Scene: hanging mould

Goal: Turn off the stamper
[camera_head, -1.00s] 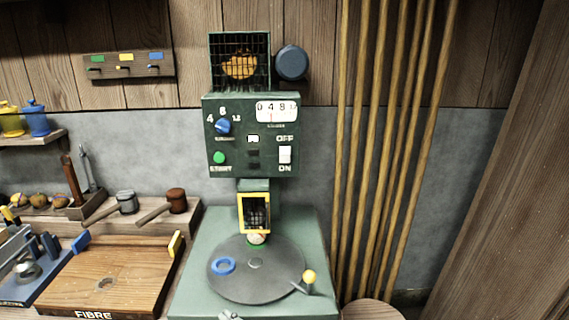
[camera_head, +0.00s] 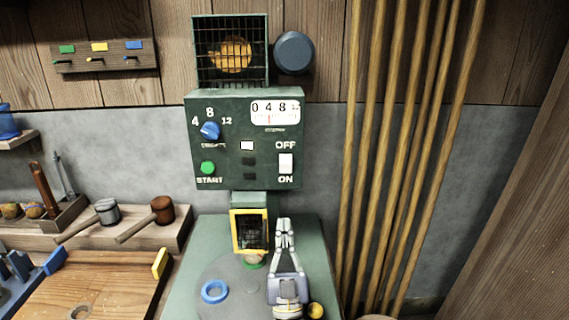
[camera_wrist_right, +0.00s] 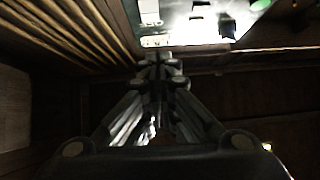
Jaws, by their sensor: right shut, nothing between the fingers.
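The stamper is a green machine with a front panel (camera_head: 231,150). On the panel's right is a white switch (camera_head: 285,163) between the words OFF above and ON below; I cannot tell which way it is tipped. A green START button (camera_head: 208,168) and a blue dial (camera_head: 210,131) are on the left. My right gripper (camera_head: 284,224) is shut and empty, pointing up below the switch, apart from it in the head view. In the right wrist view the gripper (camera_wrist_right: 163,62) points towards the panel's ON label and the white switch (camera_wrist_right: 149,12). My left gripper is not in view.
A yellow-framed guard (camera_head: 249,231) stands over the round table (camera_head: 222,270), which carries a blue ring (camera_head: 214,291). Wooden poles (camera_head: 400,150) lean on the wall at right. Mallets (camera_head: 150,216) and a wooden board (camera_head: 90,285) are at left.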

